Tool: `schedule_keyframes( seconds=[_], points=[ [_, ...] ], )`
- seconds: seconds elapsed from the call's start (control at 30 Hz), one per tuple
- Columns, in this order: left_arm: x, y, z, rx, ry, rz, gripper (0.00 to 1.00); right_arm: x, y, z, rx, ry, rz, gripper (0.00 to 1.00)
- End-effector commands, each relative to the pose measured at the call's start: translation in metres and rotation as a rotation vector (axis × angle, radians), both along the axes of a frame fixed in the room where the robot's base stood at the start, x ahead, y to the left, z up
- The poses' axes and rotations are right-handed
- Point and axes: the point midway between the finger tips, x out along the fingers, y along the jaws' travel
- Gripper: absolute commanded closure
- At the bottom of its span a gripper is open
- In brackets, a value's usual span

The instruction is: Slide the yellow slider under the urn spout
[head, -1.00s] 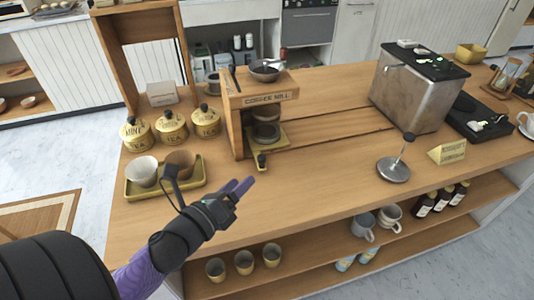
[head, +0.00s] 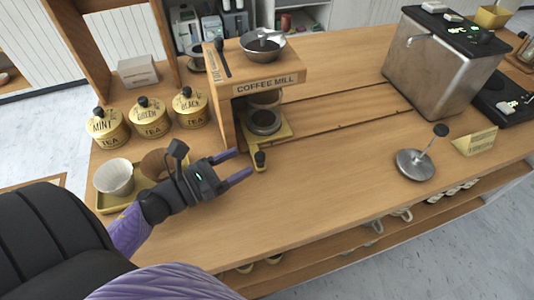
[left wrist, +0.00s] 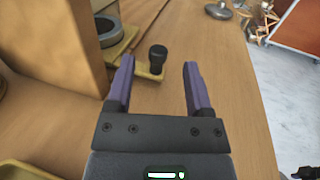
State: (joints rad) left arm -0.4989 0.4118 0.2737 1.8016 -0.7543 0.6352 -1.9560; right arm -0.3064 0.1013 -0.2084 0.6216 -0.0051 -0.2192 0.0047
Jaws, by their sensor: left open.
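The yellow slider (head: 284,131) is a flat plate under the coffee mill, with a dark round cup (head: 263,121) on it and a black knob (head: 260,159) on its front tab. My left gripper (head: 241,163) is open and empty, just left of the knob. A grooved track runs from the mill towards the urn.
The wooden coffee mill (head: 265,84) stands behind the knob. A yellow tray (head: 107,202) with cups lies left of my gripper, below several tea tins (head: 151,119). A metal tamper (head: 415,164) stands at the right. The counter between is clear.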

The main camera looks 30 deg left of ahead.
Motion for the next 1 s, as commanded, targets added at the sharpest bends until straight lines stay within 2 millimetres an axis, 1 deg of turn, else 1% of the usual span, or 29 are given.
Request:
schedule_keyframes(
  seconds=[0.03,0.07,0.2,0.3,0.4,0.5,0.63,0.87,0.9,0.97,1.0],
  points=[
    [0.0,0.0,-0.016,-0.003,0.003,0.001,0.34,-0.001,0.0,-0.01,0.0,0.003,0.0,0.41],
    [0.0,0.0,-0.022,-0.003,0.004,0.002,0.34,-0.002,0.0,-0.012,0.001,0.004,0.001,0.41],
    [0.024,-0.012,-0.017,0.0,-0.005,-0.003,0.34,-0.001,0.0,-0.008,0.002,0.001,0.002,0.41],
    [0.041,-0.019,-0.017,-0.003,-0.003,-0.001,0.34,0.0,0.0,-0.008,0.002,0.0,0.002,0.41],
    [0.054,-0.026,-0.018,-0.002,-0.002,-0.001,0.34,0.0,0.0,-0.008,0.001,-0.001,0.002,0.41],
    [0.063,-0.03,-0.018,-0.002,-0.001,0.0,0.34,0.0,0.0,-0.008,0.001,-0.001,0.002,0.41],
    [0.068,-0.033,-0.018,-0.001,0.0,-0.001,0.34,0.0,0.0,-0.008,0.001,-0.001,0.002,0.41],
    [0.068,-0.033,-0.018,-0.002,0.0,0.0,0.34,0.0,0.0,-0.008,0.001,-0.002,0.001,0.41],
    [0.068,-0.033,-0.018,-0.002,0.0,0.0,0.42,0.0,0.0,-0.008,0.0,-0.002,0.001,0.41],
    [0.068,-0.033,-0.018,-0.002,0.0,0.0,0.55,0.0,0.0,-0.008,0.0,-0.002,0.001,0.41],
    [0.068,-0.033,-0.018,-0.002,0.0,0.0,0.63,0.0,0.0,-0.008,0.0,-0.002,0.001,0.41]
  ],
)
